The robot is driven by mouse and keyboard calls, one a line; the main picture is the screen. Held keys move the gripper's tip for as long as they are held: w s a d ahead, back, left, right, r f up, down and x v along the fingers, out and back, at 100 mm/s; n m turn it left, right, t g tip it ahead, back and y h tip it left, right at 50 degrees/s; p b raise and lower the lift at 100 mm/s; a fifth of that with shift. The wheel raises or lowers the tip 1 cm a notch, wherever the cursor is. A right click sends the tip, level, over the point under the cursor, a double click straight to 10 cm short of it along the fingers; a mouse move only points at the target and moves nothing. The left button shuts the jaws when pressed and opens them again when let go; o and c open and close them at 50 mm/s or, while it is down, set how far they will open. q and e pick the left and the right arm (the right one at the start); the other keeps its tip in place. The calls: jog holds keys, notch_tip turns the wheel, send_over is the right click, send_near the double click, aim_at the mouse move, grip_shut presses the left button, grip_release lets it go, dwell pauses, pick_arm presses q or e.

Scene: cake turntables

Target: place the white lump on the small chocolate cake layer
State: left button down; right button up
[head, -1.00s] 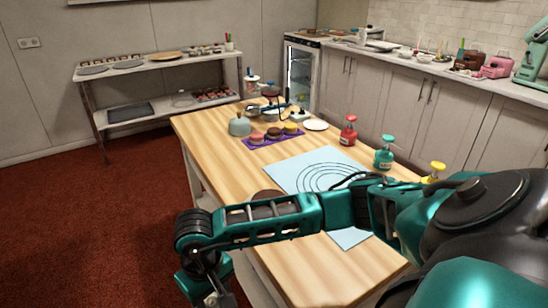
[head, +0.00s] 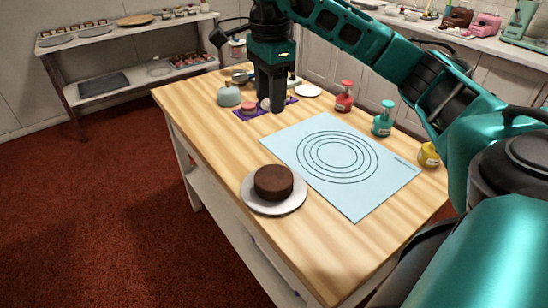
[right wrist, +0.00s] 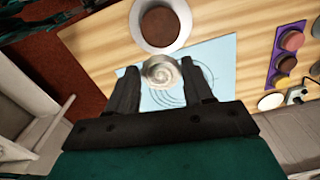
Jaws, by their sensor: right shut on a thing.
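My right gripper (head: 271,108) points down over the far part of the wooden table. It is shut on the white lump (right wrist: 161,72), a pale swirl held between its fingertips in the right wrist view. In the head view the lump (head: 265,104) is mostly covered by the fingers. A round chocolate cake layer (head: 273,182) sits on a white round plate or turntable (head: 262,207) near the table's left edge; it also shows in the right wrist view (right wrist: 160,25). The gripper is well apart from it. My left gripper is not in view.
A purple mat (head: 241,114) with small coloured rounds lies near the gripper; a small dark round (right wrist: 287,63) shows on it. A blue mat with rings (head: 300,140) lies mid-table. Red (head: 344,97), teal (head: 383,120) and yellow (head: 428,155) bottles line the right edge.

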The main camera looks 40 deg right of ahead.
jog(key=shift+d, duration=0.15)
notch_tip(320, 180, down, 6)
jog(key=b, duration=0.3)
send_over(272, 177)
jog(key=shift+m, duration=0.3)
notch_tip(272, 177, down, 8)
jog(key=shift+f, duration=2.65)
jog(key=shift+b, duration=0.3)
jog(key=o, duration=0.6)
jog(key=shift+f, duration=0.15)
jog(key=shift+c, duration=0.2)
jog(key=o, duration=0.5)
jog(key=shift+c, duration=0.2)
